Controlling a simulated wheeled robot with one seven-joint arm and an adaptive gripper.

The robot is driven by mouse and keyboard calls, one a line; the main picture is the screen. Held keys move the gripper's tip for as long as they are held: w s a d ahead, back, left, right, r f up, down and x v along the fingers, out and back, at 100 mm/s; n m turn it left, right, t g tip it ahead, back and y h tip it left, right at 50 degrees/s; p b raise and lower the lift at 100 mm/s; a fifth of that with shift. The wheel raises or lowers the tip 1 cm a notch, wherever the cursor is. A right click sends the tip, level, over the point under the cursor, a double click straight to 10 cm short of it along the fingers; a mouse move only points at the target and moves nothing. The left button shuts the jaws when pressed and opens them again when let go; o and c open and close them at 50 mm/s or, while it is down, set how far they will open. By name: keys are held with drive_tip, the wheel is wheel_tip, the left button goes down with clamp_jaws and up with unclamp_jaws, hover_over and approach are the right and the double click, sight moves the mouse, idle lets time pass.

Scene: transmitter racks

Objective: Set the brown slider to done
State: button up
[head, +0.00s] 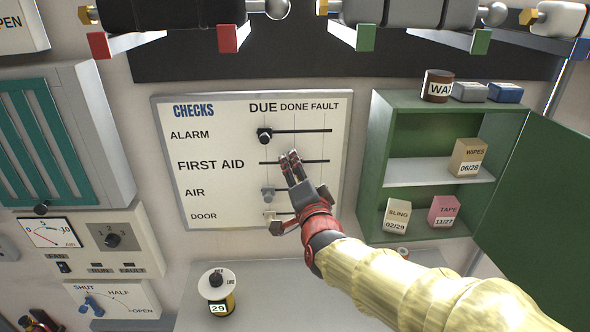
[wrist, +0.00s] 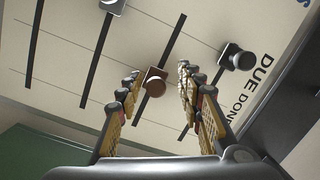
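The checks board (head: 230,115) on the wall has rows ALARM, FIRST AID, AIR and DOOR under columns DUE, DONE and FAULT. My gripper (head: 289,157) reaches the FIRST AID row near the DONE column, covering its knob in the head view. In the wrist view my gripper (wrist: 158,82) is open, with its fingers on both sides of the brown slider (wrist: 154,80). A small gap shows on each side. The brown slider sits partway along its slot, away from the DUE end; whether it is exactly on DONE I cannot tell.
The black ALARM slider (head: 264,135) and grey AIR slider (head: 268,194) are at DUE, close to my gripper. The pale DOOR slider (head: 270,215) is below. A green cabinet (head: 376,150) stands open at right. A spool (head: 216,290) sits on the ledge below.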

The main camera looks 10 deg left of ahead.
drive_tip(key=shift+f, duration=0.1)
idle(0.3)
drive_tip(key=shift+s+d, duration=0.1)
drive_tip(key=shift+s, duration=0.1)
drive_tip(key=v, duration=1.1)
drive_tip(key=shift+s, duration=0.25)
drive_tip(key=shift+d, duration=0.1)
